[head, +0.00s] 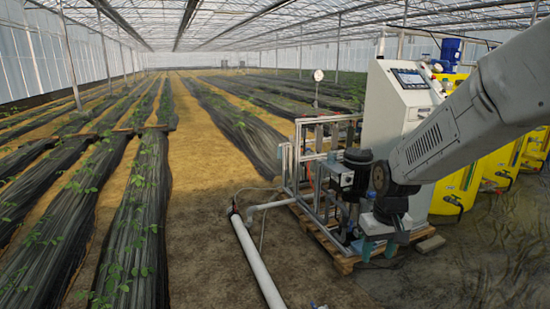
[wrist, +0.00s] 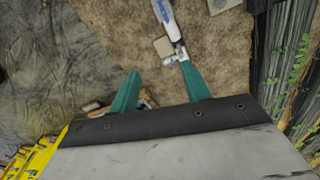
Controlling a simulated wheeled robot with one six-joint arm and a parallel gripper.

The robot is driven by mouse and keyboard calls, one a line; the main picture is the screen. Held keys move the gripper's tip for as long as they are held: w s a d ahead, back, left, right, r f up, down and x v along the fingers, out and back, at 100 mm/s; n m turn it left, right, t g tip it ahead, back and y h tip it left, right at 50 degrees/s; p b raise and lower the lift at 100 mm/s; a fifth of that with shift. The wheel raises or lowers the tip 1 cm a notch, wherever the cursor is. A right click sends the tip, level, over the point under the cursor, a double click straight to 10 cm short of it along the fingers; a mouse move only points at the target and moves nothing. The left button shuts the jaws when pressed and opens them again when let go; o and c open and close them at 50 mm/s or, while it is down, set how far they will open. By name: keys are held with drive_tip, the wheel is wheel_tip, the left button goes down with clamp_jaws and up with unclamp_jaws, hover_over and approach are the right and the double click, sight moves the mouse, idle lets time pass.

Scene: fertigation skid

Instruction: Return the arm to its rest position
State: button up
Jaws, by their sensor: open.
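My arm reaches in from the right in the head view, with my gripper (head: 377,251) pointing down in front of the fertigation skid's metal frame (head: 298,170). The gripper's two teal fingers stand apart with nothing between them, and they also show in the wrist view (wrist: 160,76). The arm hides part of the skid and of the white control cabinet (head: 385,105) behind it. In the wrist view, a white and blue object (wrist: 165,14) lies beyond the right fingertip; I cannot tell what it is.
The skid stands on a wooden pallet (head: 345,266). Yellow tanks (head: 497,165) stand to the right. A white pipe (head: 256,262) runs along the ground towards me. Black-covered plant rows (head: 140,225) fill the left. Bare soil (head: 200,240) between rows and skid is mostly clear.

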drive_tip(key=s+r, duration=0.4)
drive_tip(key=s, duration=0.5)
drive_tip(key=s+r+m, duration=0.1)
drive_tip(key=s+r, duration=0.4)
drive_tip(key=s, duration=0.5)
drive_tip(key=s+d+r, duration=0.1)
drive_tip(key=s+r, duration=0.3)
drive_tip(key=s, duration=0.5)
drive_tip(key=shift+s+r+m, duration=0.2)
drive_tip(key=shift+m, duration=0.2)
drive_tip(key=shift+w+d, duration=0.1)
